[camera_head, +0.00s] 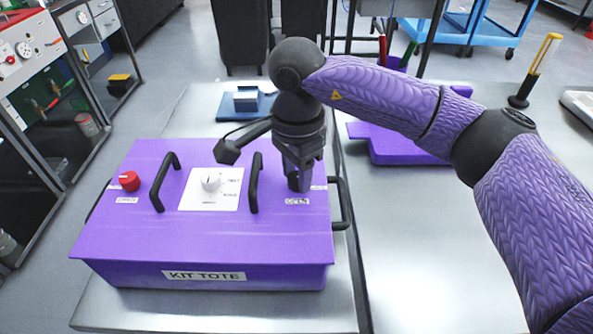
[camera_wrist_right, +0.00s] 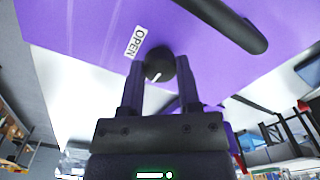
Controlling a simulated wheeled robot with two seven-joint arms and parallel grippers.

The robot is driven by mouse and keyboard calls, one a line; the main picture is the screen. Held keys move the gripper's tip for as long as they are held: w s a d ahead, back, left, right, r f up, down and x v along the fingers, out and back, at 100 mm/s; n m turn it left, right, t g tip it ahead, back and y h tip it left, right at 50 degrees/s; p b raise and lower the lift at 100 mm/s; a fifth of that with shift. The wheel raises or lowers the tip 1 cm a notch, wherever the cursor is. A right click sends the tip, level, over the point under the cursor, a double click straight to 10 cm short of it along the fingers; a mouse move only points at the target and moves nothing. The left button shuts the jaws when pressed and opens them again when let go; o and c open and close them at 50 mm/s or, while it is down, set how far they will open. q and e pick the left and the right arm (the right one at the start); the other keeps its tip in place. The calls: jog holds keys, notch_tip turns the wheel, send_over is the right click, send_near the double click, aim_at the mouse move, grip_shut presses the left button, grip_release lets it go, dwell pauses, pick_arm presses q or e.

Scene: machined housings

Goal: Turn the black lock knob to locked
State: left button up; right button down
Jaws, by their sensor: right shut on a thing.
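The purple box labelled KIT TOTE (camera_head: 130,225) stands on the metal table. The black lock knob (camera_wrist_right: 159,65) sits on its lid beside the OPEN label, with a white pointer line on its face. My right gripper (camera_wrist_right: 158,80) is shut on the knob, one finger on each side. In the head view my right gripper (camera_head: 298,180) points down at the lid's right part and mostly hides the knob. A red knob (camera_head: 129,181) is at the lid's left, and a white dial (camera_head: 211,182) is in the middle. My left gripper is not in view.
Two black handles (camera_head: 165,182) stand up from the lid, one close to the left of my right gripper. A purple case (camera_head: 400,148) lies on the right table. A blue tray (camera_head: 240,106) sits behind the box. The right table's front is clear.

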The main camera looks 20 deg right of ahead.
aim_at(296, 176)
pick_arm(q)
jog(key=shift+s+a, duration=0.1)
pick_arm(e)
jog(key=shift+n, duration=0.3)
jog(key=shift+c, duration=1.5)
grip_release()
notch_tip(296, 176, up, 9)
jog(key=shift+p, duration=1.1)
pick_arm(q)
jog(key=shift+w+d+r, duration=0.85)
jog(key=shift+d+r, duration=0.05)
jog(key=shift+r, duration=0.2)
pick_arm(e)
jog(key=shift+r, duration=0.5)
